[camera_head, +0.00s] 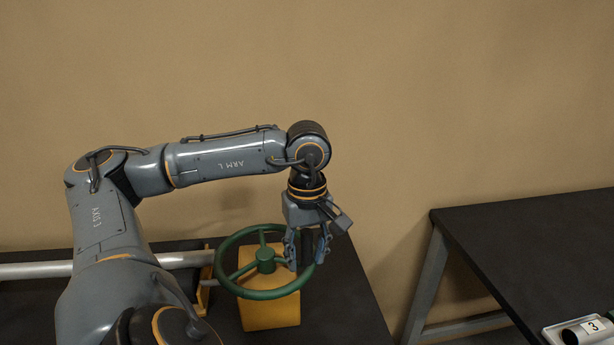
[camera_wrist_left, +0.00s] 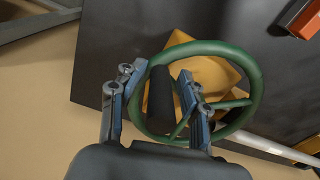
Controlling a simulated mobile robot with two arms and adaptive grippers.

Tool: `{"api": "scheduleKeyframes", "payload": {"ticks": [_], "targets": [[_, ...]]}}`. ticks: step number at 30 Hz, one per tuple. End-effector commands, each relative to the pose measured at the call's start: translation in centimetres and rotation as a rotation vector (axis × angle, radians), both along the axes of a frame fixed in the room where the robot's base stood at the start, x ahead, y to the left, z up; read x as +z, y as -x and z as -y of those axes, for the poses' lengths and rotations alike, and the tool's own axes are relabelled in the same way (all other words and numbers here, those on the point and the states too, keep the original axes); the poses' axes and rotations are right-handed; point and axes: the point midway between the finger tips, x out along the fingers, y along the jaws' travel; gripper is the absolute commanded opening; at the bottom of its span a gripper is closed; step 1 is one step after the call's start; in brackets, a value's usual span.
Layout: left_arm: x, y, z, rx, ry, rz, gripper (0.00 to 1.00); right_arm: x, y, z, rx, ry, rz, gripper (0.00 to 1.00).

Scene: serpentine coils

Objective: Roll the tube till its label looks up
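A dark tube (camera_head: 573,338) with a white label (camera_head: 594,327) reading "3" lies at the bottom right of the head view, partly cut off by the picture edge. The label faces the head camera; I cannot tell whether it points straight up. My left gripper (camera_head: 307,246) is far to the left of the tube, over a green handwheel (camera_head: 226,266). Its fingers stand apart on both sides of the wheel's dark upright handle (camera_wrist_left: 160,98), with small gaps showing in the left wrist view. My right gripper is not in view.
The handwheel sits on a yellow block (camera_head: 272,315) on a dark bench (camera_head: 352,310). A pale pipe (camera_head: 36,270) runs along the left. The tube's white tray (camera_head: 552,331) is on a separate black table (camera_head: 500,240), with a gap between the two tables.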

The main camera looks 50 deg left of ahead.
Motion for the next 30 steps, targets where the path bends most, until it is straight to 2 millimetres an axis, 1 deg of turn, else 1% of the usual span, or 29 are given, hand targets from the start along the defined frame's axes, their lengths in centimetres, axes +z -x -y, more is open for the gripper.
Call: {"api": "scheduleKeyframes", "payload": {"ticks": [2, 5, 11, 15, 21, 30], "targets": [[0.4, -0.1, 0.0, 0.001, 0.0, 0.004, 0.44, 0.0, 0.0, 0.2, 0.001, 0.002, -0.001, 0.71], [1.5, -0.2, 0.0, 0.001, 0.001, 0.006, 0.44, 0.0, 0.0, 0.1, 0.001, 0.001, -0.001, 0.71], [5.3, -0.3, 0.1, -0.002, 0.005, 0.007, 0.44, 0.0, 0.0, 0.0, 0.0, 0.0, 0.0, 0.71], [6.3, -0.2, 0.0, 0.0, 0.004, 0.004, 0.44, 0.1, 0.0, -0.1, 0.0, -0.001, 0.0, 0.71], [7.2, -0.2, 0.0, 0.0, 0.002, -0.001, 0.44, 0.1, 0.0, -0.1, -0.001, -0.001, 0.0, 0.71], [7.4, -0.1, 0.0, 0.0, 0.001, -0.003, 0.44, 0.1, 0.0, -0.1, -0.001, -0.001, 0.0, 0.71]]}}
